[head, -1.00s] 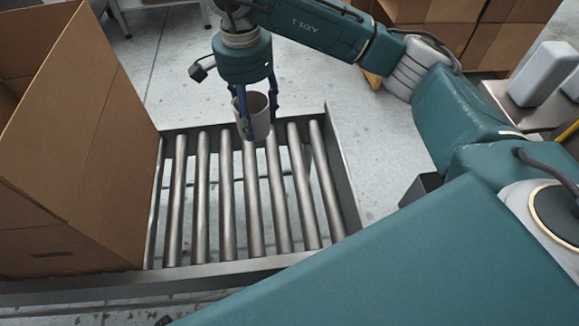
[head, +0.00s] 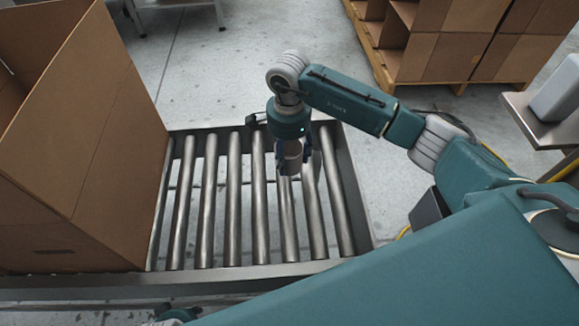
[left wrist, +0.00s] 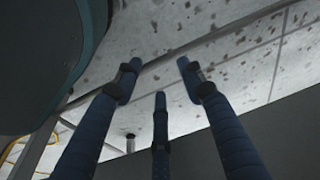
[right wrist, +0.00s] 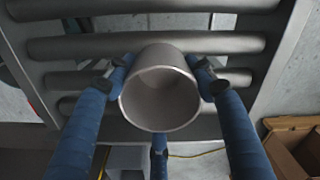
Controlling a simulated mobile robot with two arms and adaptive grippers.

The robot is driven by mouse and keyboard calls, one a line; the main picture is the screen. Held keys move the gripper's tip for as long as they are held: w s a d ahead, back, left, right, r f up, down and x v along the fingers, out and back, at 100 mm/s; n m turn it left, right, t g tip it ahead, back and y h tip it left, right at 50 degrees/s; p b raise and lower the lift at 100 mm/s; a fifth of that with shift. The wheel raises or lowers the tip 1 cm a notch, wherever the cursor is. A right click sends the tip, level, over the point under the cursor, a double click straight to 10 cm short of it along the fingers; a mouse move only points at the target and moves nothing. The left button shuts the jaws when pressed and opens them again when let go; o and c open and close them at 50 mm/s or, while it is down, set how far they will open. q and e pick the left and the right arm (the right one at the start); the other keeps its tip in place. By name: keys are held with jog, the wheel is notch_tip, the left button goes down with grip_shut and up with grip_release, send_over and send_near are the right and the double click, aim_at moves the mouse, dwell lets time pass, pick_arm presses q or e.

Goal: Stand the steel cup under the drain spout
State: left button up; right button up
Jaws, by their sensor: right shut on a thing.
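The steel cup (head: 291,157) is a plain grey open-topped cup. My right gripper (head: 297,152) is shut on it, with fingers on both sides, above the right part of the roller conveyor in the head view. In the right wrist view the cup (right wrist: 160,92) shows its open mouth and empty inside between the blue fingers, with rollers behind it. My left gripper (left wrist: 158,76) shows in the left wrist view with its fingers apart and nothing between them, above speckled floor. No drain spout can be made out in these frames.
A roller conveyor (head: 262,268) runs across the front. A large open cardboard box (head: 70,170) stands on its left part. Stacked cartons (head: 450,58) sit on a pallet at the back right. A steel table (head: 540,125) stands at the right edge.

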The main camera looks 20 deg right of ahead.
aim_at(289, 167)
notch_tip(289, 167, down, 5)
jog(key=shift+r+b, duration=0.2)
jog(key=shift+b, duration=0.1)
pick_arm(q)
jog(key=shift+w+r, duration=0.2)
jog(key=shift+r, duration=0.3)
jog(key=shift+w+r, duration=0.2)
jog(key=shift+r, duration=0.3)
pick_arm(e)
jog(key=shift+f, duration=0.1)
jog(key=shift+f, duration=0.15)
pick_arm(q)
jog(key=shift+w+r, duration=0.2)
jog(key=shift+r, duration=0.3)
pick_arm(e)
jog(key=o, duration=1.3)
